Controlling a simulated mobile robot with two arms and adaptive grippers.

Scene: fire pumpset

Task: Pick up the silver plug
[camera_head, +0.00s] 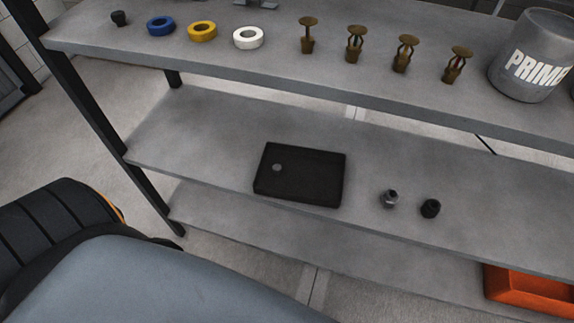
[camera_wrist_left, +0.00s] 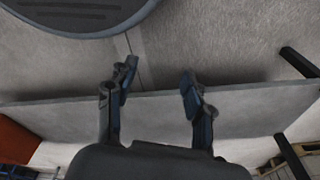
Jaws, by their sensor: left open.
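The silver plug (camera_head: 389,199) stands on the middle shelf in the head view, to the right of a black tray (camera_head: 325,198). A similar black plug (camera_head: 430,208) stands just to its right. My left gripper (camera_wrist_left: 156,82) is open in the left wrist view, with nothing between its fingers. It faces the floor and a bare grey shelf, and the silver plug does not show there. Neither gripper shows in the head view.
The upper shelf (camera_head: 280,62) holds a tape row, several brass sprinkler heads (camera_head: 355,44) and a grey primer can (camera_head: 533,55). A small round disc (camera_head: 277,167) lies in the tray. An orange bin (camera_head: 530,292) is low at right. The middle shelf's left end is clear.

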